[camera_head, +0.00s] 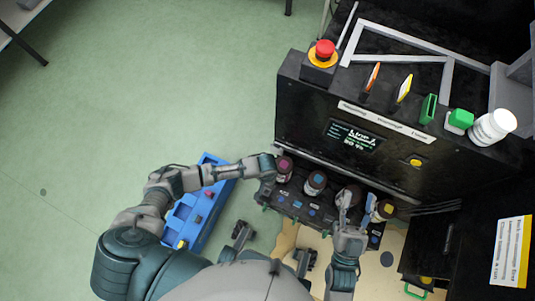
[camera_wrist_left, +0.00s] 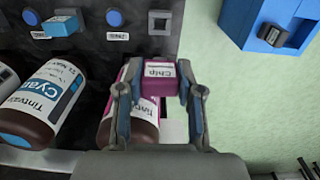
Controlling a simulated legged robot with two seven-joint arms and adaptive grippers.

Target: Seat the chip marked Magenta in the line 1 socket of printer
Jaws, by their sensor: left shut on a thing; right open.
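My left gripper (camera_wrist_left: 160,95) is shut on a magenta chip (camera_wrist_left: 161,76) with a white label reading "Chip". The chip is held above a magenta-labelled bottle (camera_wrist_left: 143,136), in front of the dark panel (camera_wrist_left: 85,50) of the printer. In the head view the left gripper (camera_head: 270,167) is at the printer's left end, and the chip cannot be made out there. My right gripper (camera_head: 356,207) is open and empty by the right-hand bottles.
A cyan bottle (camera_wrist_left: 42,105) stands left of the magenta one. A blue chip (camera_wrist_left: 62,26) sits in the panel beside blue buttons (camera_wrist_left: 113,18). A blue tray (camera_head: 217,186) holds small coloured pieces. The black printer body (camera_head: 300,110) rises behind the bottles.

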